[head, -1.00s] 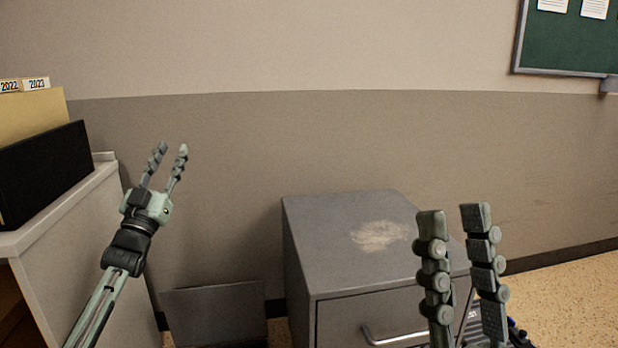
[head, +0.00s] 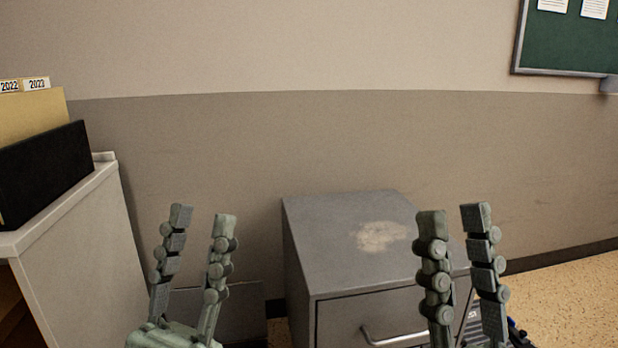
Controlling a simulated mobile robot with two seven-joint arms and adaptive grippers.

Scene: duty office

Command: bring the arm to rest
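My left gripper (head: 202,212) points upward at the lower left of the head view, between the white shelf unit and the grey cabinet. Its fingers are apart with nothing between them. My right gripper (head: 453,213) also points upward, at the lower right, in front of the grey cabinet's right side. Its fingers are apart and empty. Both arms behind the grippers are mostly below the picture edge.
A grey metal cabinet (head: 350,240) with a drawer handle stands in the middle. A white shelf unit (head: 85,255) at the left bears a black binder (head: 45,172) and yellow folders (head: 30,115). A green board (head: 570,40) hangs on the wall.

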